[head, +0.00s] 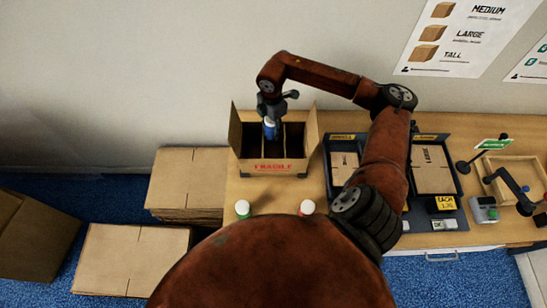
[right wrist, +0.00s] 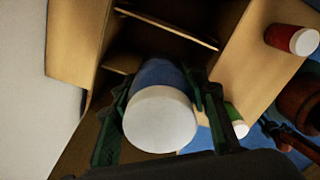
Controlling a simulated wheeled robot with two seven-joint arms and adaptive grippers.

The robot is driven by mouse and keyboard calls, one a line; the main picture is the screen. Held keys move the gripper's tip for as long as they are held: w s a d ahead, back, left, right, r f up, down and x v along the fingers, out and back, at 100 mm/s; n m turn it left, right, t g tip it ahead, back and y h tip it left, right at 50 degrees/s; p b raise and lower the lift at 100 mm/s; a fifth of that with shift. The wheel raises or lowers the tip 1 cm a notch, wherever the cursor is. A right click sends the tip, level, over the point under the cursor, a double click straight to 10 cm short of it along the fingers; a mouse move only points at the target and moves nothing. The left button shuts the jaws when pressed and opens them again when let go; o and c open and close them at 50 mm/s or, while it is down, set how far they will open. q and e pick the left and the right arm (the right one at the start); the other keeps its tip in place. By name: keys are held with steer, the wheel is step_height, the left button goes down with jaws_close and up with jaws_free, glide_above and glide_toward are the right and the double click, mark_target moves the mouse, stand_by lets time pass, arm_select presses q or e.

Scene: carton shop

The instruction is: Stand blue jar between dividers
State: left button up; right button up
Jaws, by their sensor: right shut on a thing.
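The blue jar (head: 270,131) with a white lid is held by my right gripper (head: 270,119) over the open carton (head: 273,167). In the right wrist view the jar (right wrist: 160,80) is between the two fingers (right wrist: 160,110), its white lid toward the camera. The carton is marked FRAGILE and has dividers; a divider (right wrist: 168,27) shows in the right wrist view. The jar's lower end is hidden there, so I cannot tell how deep it reaches or whether it touches a divider. My left gripper is not in view.
A green jar (head: 242,209) and a red jar (head: 307,208) with white lids stand at the table's front edge. Dark trays with flat cartons (head: 432,170) lie to the right, with a wooden tray (head: 513,172) beyond. Stacked flat cardboard (head: 188,180) is left of the table.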

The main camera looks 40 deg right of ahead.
mark_target(274, 157)
steer(key=shift+d+f+m, duration=0.15)
steer(key=shift+d+m, duration=0.2)
steer(key=shift+m, duration=0.45)
step_height(274, 157, down, 18)
steer(key=shift+r, duration=0.1)
steer(key=o, duration=1.3)
steer(key=shift+c, duration=0.2)
step_height(274, 157, up, 12)
